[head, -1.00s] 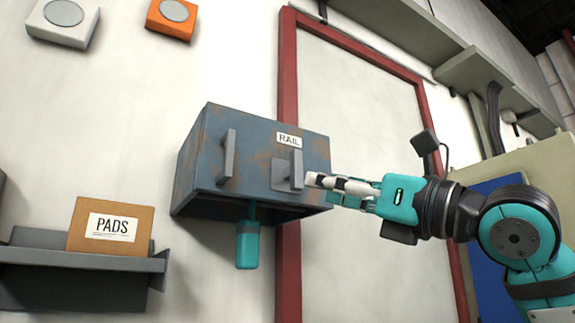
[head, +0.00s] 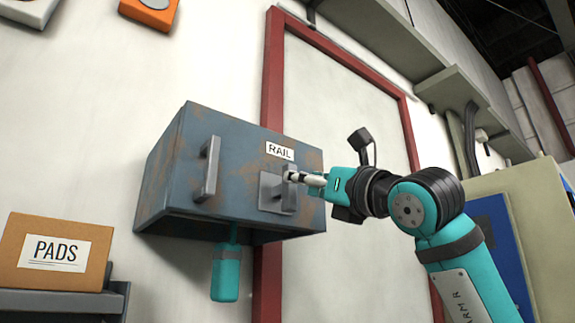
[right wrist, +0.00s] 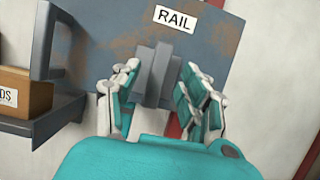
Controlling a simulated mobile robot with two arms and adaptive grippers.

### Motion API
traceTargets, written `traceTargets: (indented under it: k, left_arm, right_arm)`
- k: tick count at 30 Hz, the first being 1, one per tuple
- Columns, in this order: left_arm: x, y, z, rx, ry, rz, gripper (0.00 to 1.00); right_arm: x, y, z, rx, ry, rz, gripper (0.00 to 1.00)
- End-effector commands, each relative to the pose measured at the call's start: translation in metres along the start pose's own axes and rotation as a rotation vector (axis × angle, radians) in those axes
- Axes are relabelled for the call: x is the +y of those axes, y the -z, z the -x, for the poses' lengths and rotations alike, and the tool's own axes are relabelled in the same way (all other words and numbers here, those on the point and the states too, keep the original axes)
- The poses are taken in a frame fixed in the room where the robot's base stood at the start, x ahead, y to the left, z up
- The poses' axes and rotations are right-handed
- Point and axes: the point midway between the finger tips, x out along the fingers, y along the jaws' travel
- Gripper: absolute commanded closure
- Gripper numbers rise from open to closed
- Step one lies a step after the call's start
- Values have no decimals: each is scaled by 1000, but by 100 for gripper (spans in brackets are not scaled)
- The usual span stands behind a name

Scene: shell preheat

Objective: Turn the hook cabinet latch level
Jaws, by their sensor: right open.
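The blue-grey, rust-patched cabinet (head: 240,150) labelled RAIL hangs on the wall in the head view. Its latch (head: 271,193), a grey plate with an upright raised lever, sits on the front face below the label. It also shows in the right wrist view (right wrist: 155,72), standing roughly upright. My right gripper (head: 297,178) is at the latch, coming from the right. In the right wrist view my right gripper (right wrist: 158,82) is open, one finger on each side of the latch lever, with gaps visible. My left gripper is not in view.
A grey bar handle (head: 207,168) stands out from the cabinet's left part. A teal item (head: 226,274) hangs beneath the cabinet. A PADS box (head: 55,253) sits on a shelf (head: 60,302) at lower left. A red frame (head: 271,85) runs behind the cabinet.

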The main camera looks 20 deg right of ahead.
Motion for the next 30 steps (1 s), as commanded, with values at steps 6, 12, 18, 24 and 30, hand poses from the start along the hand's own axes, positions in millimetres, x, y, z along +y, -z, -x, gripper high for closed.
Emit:
traceTargets:
  k: [6, 12, 18, 24, 30]
  left_arm:
    - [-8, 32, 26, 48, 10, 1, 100]
    - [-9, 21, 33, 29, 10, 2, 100]
    - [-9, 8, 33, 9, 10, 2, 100]
    - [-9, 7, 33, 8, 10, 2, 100]
    - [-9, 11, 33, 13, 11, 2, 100]
  right_arm:
    - [0, -4, -42, 1, 0, -2, 56]
    - [0, -1, -59, 0, -1, 0, 56]
    - [0, 0, -62, -1, -1, 0, 56]
    - [0, 0, -62, -1, -1, 0, 65]
    - [0, 0, -62, -1, -1, 0, 91]
